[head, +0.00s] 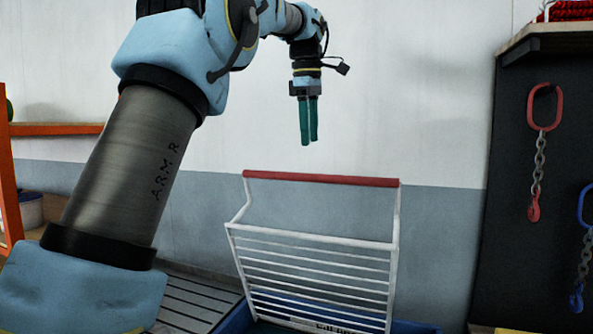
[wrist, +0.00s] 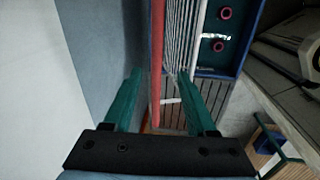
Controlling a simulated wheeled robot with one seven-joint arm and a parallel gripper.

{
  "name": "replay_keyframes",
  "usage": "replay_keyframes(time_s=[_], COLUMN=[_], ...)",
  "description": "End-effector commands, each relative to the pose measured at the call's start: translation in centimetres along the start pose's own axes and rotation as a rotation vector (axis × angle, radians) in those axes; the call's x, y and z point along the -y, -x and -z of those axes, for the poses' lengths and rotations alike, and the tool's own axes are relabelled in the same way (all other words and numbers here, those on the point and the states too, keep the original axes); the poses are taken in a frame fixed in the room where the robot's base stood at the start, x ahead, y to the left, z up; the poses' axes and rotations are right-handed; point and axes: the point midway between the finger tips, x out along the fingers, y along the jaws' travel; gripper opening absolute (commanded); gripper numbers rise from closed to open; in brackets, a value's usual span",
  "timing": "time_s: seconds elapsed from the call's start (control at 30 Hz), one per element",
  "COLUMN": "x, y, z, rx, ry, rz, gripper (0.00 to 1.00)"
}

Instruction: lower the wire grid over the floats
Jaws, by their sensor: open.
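The white wire grid (head: 310,236) stands raised and slightly tilted at the blue crate (head: 412,327), with a red bar (head: 320,180) along its top. My gripper (head: 307,142) points down with green fingers, open and empty, above the red bar and apart from it. In the wrist view, the red bar (wrist: 156,60) runs lengthwise between the directions of my two fingers (wrist: 160,76). The grid's wires (wrist: 181,35) show beside it. Two small red rings (wrist: 218,46), perhaps floats, lie inside the blue crate; the rest of its inside is hidden.
A grey wall stands behind the grid. A dark panel (head: 515,200) with hanging chains (head: 538,165) is at the right. A slatted surface (head: 190,298) lies left of the crate. An orange shelf (head: 55,129) is at far left.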

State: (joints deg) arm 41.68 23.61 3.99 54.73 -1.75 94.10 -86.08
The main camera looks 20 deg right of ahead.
Motion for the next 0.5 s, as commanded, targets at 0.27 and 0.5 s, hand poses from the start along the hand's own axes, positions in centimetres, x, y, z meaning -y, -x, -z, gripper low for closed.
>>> replay_keyframes(time_s=[0.27, 0.5], x=[-0.1, 0.0], y=[0.4, -3.8], z=[-1.6, -1.5], rx=[0.002, 0.002], ry=[0.040, 0.039], rz=[0.001, 0.003], gripper=[0.57, 0.57])
